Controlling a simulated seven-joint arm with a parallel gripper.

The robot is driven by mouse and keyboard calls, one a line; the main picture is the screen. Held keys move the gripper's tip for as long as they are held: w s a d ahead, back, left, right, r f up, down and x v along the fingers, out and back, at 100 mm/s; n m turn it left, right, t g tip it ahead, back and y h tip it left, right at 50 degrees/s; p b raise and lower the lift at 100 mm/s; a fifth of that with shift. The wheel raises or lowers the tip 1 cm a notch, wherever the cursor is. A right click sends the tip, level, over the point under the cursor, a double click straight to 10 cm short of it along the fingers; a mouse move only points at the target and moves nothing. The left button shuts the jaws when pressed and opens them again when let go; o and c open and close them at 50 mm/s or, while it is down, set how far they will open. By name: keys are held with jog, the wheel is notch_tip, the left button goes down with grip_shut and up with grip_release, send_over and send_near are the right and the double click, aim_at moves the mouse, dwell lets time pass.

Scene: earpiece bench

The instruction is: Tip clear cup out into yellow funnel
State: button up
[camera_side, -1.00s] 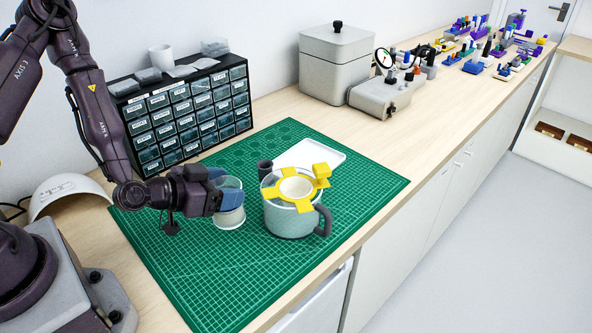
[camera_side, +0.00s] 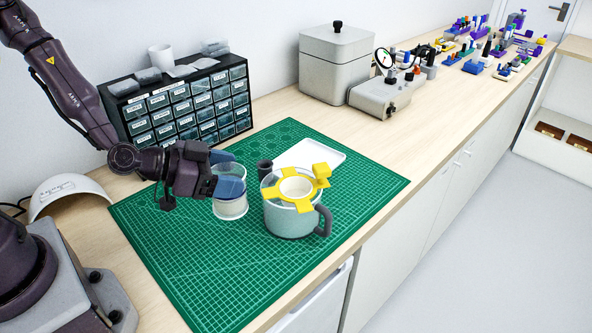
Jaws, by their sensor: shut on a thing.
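The clear cup (camera_side: 231,206) is upright on or just above the green mat, left of the mug. It has pale contents in its lower part. My gripper (camera_side: 232,184) is shut on the clear cup from the left, its blue fingers at the cup's upper wall. The yellow funnel (camera_side: 277,194) sits on top of a grey-green mug (camera_side: 288,220) with a dark handle, to the right of my gripper. Whether the cup's base touches the mat I cannot tell.
A small dark cylinder (camera_side: 265,168) stands behind the mug, beside a white tray (camera_side: 335,154). A drawer cabinet (camera_side: 185,112) stands behind my arm. The front of the green mat (camera_side: 235,285) is clear.

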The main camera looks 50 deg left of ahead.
jog(key=shift+w+d+r+g+y+p, duration=0.1)
jog(key=shift+w+d+r+g+y, duration=0.3)
jog(key=shift+w+g, duration=0.65)
jog(key=shift+w+d+r+g+y+p, duration=0.2)
jog(key=shift+w+d+g+y, duration=0.4)
jog(key=shift+w+g, duration=0.4)
jog(key=shift+w+d+r+g+y+p, duration=0.1)
jog(key=shift+w+d+r+g+y, duration=0.35)
jog(key=shift+w+g, duration=0.6)
jog(key=shift+w+d+g+y, duration=0.15)
jog(key=shift+w+g+y, duration=0.2)
jog(key=shift+g, duration=0.55)
jog(key=shift+p, duration=0.4)
jog(key=shift+w+d+r+g+y+p, duration=0.15)
jog(key=shift+g+y+p, duration=0.2)
jog(key=shift+g+p, duration=0.55)
jog(key=shift+w+r+g+y+p, duration=0.1)
jog(key=shift+w+g+y+p, duration=0.15)
jog(key=shift+g+p, duration=0.55)
jog(key=shift+w+d+r+g+y+p, duration=0.1)
jog(key=shift+g+y+p, duration=0.35)
jog(key=shift+p, duration=0.8)
jog(key=shift+w+d+g+y, duration=0.2)
jog(key=shift+w+d+g, duration=0.05)
jog(key=shift+w+g, duration=0.25)
jog(key=shift+w+d+g+y, duration=0.15)
jog(key=shift+w+d+g, duration=0.05)
jog(key=shift+w+g, duration=0.25)
